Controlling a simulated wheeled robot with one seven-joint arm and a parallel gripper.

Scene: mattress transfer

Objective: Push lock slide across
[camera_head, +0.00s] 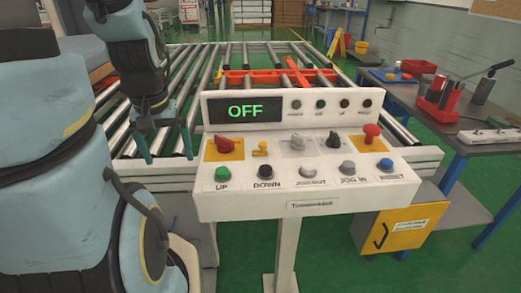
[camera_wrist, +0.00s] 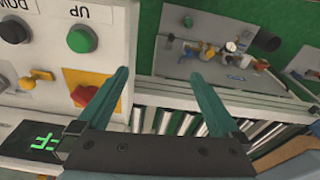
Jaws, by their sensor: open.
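My gripper (camera_head: 168,157) hangs just left of the white control panel (camera_head: 307,207), over the conveyor's near edge. Its teal fingers are apart with nothing between them; they also show in the wrist view (camera_wrist: 158,76). The panel's top holds a red rotary switch (camera_head: 226,144) on a yellow plate, also in the wrist view (camera_wrist: 84,95), near the left fingertip but apart from it. A small yellow piece (camera_head: 261,149) sits right of that switch. A red bar (camera_head: 299,73) lies across the rollers behind the panel. I cannot tell for certain which part is the lock slide.
The panel's display (camera_head: 244,111) reads OFF. A row of buttons, with the green UP button (camera_head: 223,174) at left, lines the panel's front. The roller conveyor (camera_head: 184,60) stretches behind. A workbench (camera_head: 430,110) with tools stands at right. Green floor is clear between them.

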